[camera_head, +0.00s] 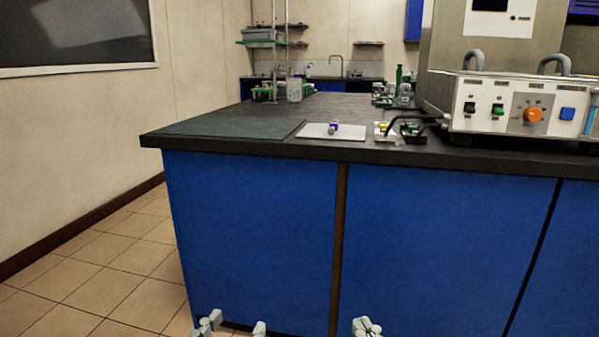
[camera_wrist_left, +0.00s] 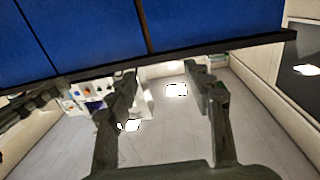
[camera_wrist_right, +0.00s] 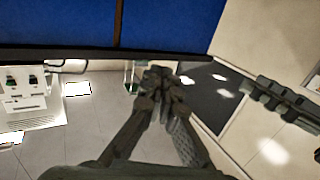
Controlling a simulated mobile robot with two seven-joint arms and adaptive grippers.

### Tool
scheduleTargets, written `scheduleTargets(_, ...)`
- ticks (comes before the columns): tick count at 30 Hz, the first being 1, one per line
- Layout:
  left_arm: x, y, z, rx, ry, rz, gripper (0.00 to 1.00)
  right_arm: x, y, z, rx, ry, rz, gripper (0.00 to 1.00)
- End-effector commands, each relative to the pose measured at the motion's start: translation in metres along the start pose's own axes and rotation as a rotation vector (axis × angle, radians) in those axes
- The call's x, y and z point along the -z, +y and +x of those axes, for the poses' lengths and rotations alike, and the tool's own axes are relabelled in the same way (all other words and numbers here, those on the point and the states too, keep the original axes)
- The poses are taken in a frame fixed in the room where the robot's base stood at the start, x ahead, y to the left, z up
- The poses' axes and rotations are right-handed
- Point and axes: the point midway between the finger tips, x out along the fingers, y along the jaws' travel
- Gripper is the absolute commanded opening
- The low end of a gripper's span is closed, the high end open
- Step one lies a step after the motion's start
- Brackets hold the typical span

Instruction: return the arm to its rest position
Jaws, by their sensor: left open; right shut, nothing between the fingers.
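My left gripper (camera_head: 234,326) is low in the head view, in front of the blue cabinet (camera_head: 250,230) and below the bench top. Its fingers stand apart and empty, as the left wrist view (camera_wrist_left: 165,82) also shows. My right gripper (camera_head: 366,326) is a little further right at the same low height. Its fingertips meet with nothing between them, which is clear in the right wrist view (camera_wrist_right: 160,80). Only the fingertips of both grippers show in the head view. Both appear apart from the cabinet front.
The dark bench top (camera_head: 350,108) carries a dark mat (camera_head: 230,128), a white plate (camera_head: 312,133) with small purple-marked items, and a large white machine (camera_head: 490,103) with an orange knob. Tiled floor (camera_head: 110,285) lies open at the left, beside the wall.

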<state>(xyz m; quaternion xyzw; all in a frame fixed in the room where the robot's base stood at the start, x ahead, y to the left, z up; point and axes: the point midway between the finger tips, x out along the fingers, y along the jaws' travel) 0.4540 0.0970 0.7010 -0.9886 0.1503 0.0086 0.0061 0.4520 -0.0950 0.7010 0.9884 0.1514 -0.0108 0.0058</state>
Motion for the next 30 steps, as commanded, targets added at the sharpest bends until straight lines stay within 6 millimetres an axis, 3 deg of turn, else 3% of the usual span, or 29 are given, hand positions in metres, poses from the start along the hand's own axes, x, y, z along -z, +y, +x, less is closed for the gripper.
scheduleTargets(5,-0.060,-0.022,0.001,0.040,-0.248,0.024,0.51,-0.059,0.024,0.002,-0.042,-0.245,-0.026,0.00)
scheduleTargets(10,-0.132,-0.052,-0.020,0.094,-0.541,0.039,0.51,-0.131,0.054,-0.019,-0.096,-0.538,-0.040,0.00)
scheduleTargets(15,-0.209,-0.092,-0.080,0.174,-0.921,0.036,0.51,-0.209,0.094,-0.078,-0.177,-0.918,-0.037,0.00)
scheduleTargets(18,-0.241,-0.110,-0.120,0.216,-1.109,0.023,0.51,-0.240,0.112,-0.118,-0.219,-1.105,-0.024,0.00)
scheduleTargets(21,-0.258,-0.120,-0.149,0.243,-1.231,0.011,0.51,-0.257,0.122,-0.146,-0.246,-1.226,-0.013,0.00)
scheduleTargets(24,-0.266,-0.124,-0.163,0.256,-1.290,0.005,0.51,-0.266,0.126,-0.161,-0.260,-1.286,-0.005,0.00)
scheduleTargets(30,-0.270,-0.125,-0.167,0.259,-1.305,0.003,0.51,-0.269,0.127,-0.165,-0.263,-1.300,-0.004,0.00)
